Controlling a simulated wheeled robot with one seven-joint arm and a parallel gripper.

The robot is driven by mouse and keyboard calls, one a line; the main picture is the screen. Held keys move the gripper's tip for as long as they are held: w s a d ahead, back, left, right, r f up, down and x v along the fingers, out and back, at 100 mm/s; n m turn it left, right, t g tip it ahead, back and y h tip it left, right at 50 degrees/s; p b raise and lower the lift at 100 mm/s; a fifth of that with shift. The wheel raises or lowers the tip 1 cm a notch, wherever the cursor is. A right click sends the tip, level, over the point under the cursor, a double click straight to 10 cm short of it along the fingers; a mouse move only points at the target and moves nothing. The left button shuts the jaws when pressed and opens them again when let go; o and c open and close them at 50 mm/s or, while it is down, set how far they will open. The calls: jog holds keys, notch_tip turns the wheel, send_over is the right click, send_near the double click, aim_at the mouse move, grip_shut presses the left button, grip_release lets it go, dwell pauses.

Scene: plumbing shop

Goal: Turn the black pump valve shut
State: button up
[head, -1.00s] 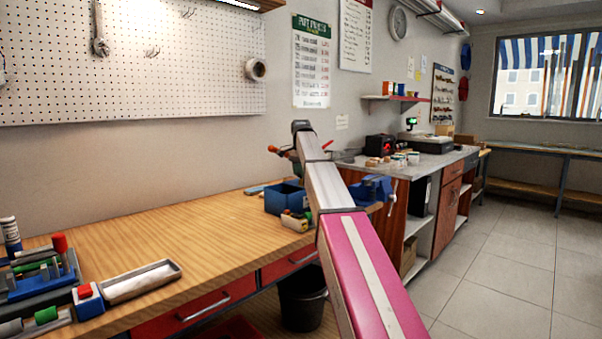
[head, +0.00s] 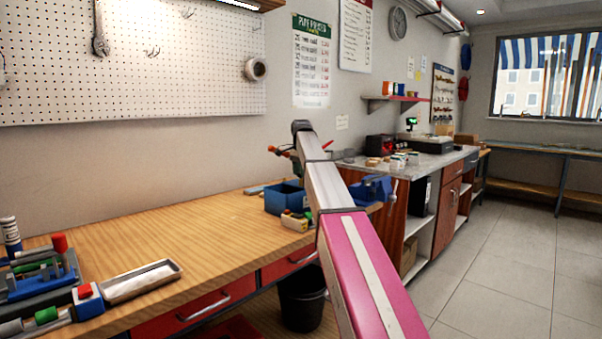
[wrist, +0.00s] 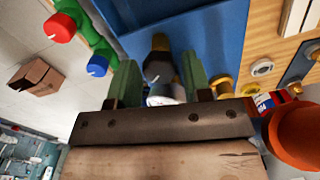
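A black knob (wrist: 158,66), which looks like the black pump valve, shows near the top middle of the wrist view, in front of a blue surface. My gripper (wrist: 159,72) has its two green fingers apart, one on each side of the knob, with narrow gaps visible. I cannot tell how far the fingertips reach along the knob, nor how far the valve is turned. A red knob (wrist: 60,28) and a blue knob (wrist: 97,66) sit on green pipework to the left. In the head view my own arm covers the gripper and the black valve cannot be made out.
The wooden workbench (head: 170,230) carries a blue bin (head: 285,198), a blue vise (head: 372,188) and a light tray (head: 142,281). A black bucket (head: 302,305) stands below. An orange rounded thing (wrist: 296,135) is close at the wrist view's right. The tiled floor at right is clear.

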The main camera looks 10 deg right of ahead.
notch_tip(320, 180, up, 11)
dwell(0.8)
jog(key=shift+f, duration=0.1)
